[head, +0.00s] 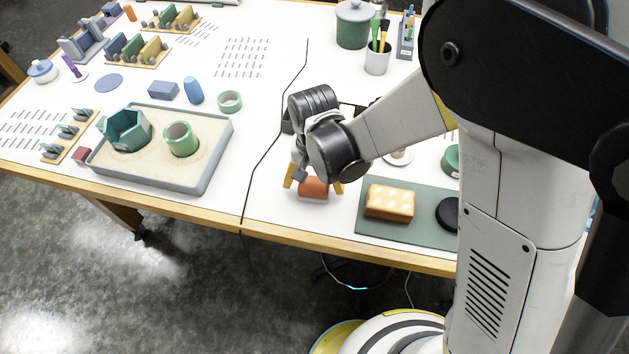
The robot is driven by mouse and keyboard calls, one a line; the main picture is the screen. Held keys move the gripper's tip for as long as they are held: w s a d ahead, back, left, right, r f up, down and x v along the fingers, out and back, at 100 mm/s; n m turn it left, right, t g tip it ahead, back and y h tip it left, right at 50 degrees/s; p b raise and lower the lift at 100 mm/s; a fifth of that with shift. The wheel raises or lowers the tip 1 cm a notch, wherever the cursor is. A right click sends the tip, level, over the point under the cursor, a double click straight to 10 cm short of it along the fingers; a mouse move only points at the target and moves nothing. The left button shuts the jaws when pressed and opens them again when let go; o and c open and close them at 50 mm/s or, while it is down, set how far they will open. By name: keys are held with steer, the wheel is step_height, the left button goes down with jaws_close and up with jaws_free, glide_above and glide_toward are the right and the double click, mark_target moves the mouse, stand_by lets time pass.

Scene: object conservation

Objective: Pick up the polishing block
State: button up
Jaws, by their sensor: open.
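A reddish-brown block (314,190), which looks like the polishing block, lies on the white table near its front edge. My gripper (313,184) points down over it with yellow fingers open. One finger shows to the left of the block and one to the right. The block appears between them, but I cannot tell how far down the fingertips reach or whether they touch it. My wrist hides the area just behind the block.
A green mat (365,222) with a tan patterned block (389,203) and a black disc (448,213) lies close right. A grey sand tray (215,160) holding two green vessels stands left. A black cable (262,165) crosses the table.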

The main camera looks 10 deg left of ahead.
mark_target(316, 183)
steer(key=shift+f, duration=0.3)
steer(key=shift+s, duration=0.1)
steer(key=c, duration=1.3)
steer(key=shift+r, duration=0.15)
steer(key=r, duration=0.1)
steer(key=r+p, duration=0.1)
steer(key=r, duration=0.2)
steer(key=shift+d+r, duration=0.25)
steer(key=shift+d, duration=0.05)
steer(key=w+d+r, duration=0.1)
steer(key=d+r, duration=0.1)
steer(key=d, duration=0.1)
steer(key=d+r+p, duration=0.1)
steer(key=d+r, duration=0.1)
steer(key=d, duration=0.2)
steer(key=w+d+r+p, duration=0.1)
steer(key=d+r, duration=0.1)
steer(key=d, duration=0.2)
steer(key=shift+w+r, duration=0.15)
steer(key=shift+w, duration=0.15)
